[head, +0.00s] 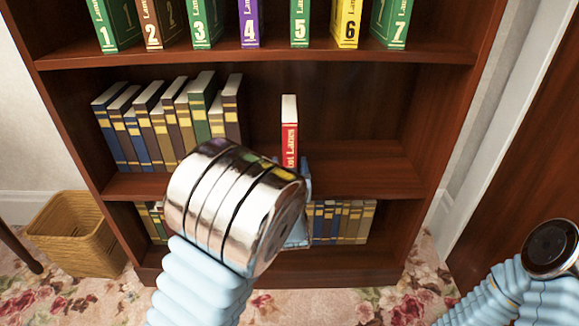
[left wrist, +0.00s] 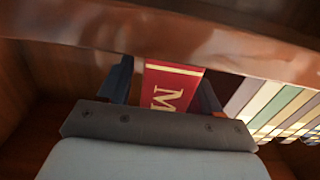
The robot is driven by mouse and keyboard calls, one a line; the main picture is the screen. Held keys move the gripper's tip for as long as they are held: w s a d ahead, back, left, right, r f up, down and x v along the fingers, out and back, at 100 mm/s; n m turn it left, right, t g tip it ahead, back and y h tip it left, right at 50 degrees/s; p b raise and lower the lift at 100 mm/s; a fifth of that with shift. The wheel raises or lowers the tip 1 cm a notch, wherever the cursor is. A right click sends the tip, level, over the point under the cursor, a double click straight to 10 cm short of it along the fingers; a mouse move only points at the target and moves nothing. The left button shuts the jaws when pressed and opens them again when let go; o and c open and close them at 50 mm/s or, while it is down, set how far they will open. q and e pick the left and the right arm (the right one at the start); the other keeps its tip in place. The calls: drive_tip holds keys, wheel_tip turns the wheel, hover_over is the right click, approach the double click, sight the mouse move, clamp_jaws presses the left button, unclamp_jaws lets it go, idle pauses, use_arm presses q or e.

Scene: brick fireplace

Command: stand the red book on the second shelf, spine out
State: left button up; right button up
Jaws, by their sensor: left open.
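The red book (head: 289,130) stands upright on the middle shelf (head: 370,182), with its lettered red spine facing out and its pale top edge showing. My left arm covers its lower part in the head view. In the left wrist view, the red spine (left wrist: 170,88) with gold lettering shows between the two dark fingers of my left gripper (left wrist: 164,86). The fingers are apart, one on each side of the book, with a gap visible on the left side; contact on the right is unclear. The gripper is mostly hidden behind my forearm in the head view. My right gripper is out of view.
A leaning row of books (head: 165,125) fills the left of the middle shelf. Numbered volumes (head: 300,22) stand on the shelf above, and more books (head: 340,222) stand below. The middle shelf is clear right of the red book. A wicker basket (head: 75,235) stands left.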

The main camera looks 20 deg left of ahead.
use_arm(q)
drive_tip(key=shift+r, duration=0.2)
drive_tip(key=b+v, duration=0.2)
drive_tip(key=v, duration=1)
wheel_tip(320, 180, down, 26)
drive_tip(key=s+a+m+g+h, duration=0.2)
drive_tip(key=g+h, duration=0.2)
drive_tip(key=g, duration=0.5)
drive_tip(key=s+d+f+g+h, duration=0.1)
drive_tip(key=s+f+g+h, duration=0.1)
drive_tip(key=s+f, duration=0.4)
drive_tip(key=s+d+f+g+h, duration=0.2)
drive_tip(key=s+f+g, duration=0.3)
drive_tip(key=s+f, duration=0.2)
drive_tip(key=shift+s+d+n+h, duration=0.3)
drive_tip(key=shift+s+n+h, duration=0.1)
drive_tip(key=shift+s, duration=0.3)
